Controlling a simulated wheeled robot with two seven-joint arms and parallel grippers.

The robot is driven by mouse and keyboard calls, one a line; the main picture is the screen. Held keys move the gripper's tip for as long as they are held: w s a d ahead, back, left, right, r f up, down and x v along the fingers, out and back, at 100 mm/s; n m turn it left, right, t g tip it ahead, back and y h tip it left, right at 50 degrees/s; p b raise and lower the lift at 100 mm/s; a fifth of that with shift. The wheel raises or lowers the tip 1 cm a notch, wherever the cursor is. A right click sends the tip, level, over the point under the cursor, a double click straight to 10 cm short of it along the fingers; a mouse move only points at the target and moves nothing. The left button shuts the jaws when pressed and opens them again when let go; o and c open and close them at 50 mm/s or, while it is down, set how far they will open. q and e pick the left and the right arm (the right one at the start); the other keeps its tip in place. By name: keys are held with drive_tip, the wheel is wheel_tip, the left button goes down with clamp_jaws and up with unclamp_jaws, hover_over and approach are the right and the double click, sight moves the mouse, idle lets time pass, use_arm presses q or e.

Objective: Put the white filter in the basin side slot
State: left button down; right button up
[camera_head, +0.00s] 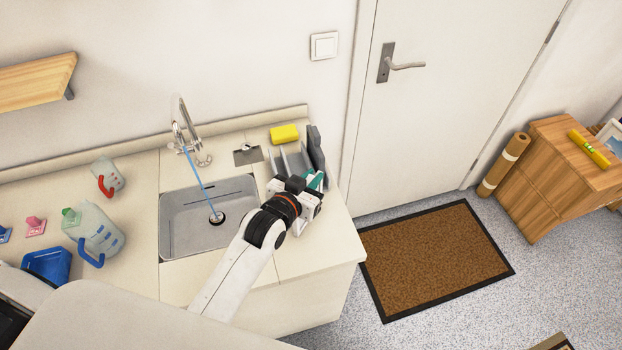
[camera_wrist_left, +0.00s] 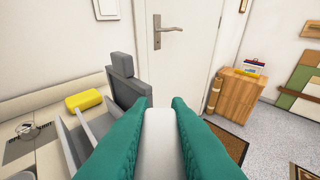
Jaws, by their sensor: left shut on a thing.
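My left gripper (camera_head: 316,181) is over the counter to the right of the basin. In the left wrist view its teal fingers (camera_wrist_left: 160,125) are shut on a white, rounded piece, which looks like the white filter (camera_wrist_left: 161,140). In the head view the filter is hidden by the gripper. The steel basin (camera_head: 180,238) is sunk into the counter, with a dark drain and a thin dark line along its back wall. A grey rack with upright dividers (camera_head: 290,160) stands just beyond the gripper, and also shows at lower left in the wrist view (camera_wrist_left: 78,140). My right gripper is not in view.
A blue stream runs from the faucet (camera_head: 182,125) into the basin. A yellow sponge (camera_head: 284,134) lies behind the rack, and a dark grey block (camera_head: 316,146) stands beside it. Jugs (camera_head: 95,228) and a blue container (camera_head: 48,265) occupy the left counter.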

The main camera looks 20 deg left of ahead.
use_arm(q)
drive_tip(key=shift+f, duration=0.5)
drive_tip(key=c, duration=1.4)
unclamp_jaws()
drive_tip(key=shift+o, duration=0.2)
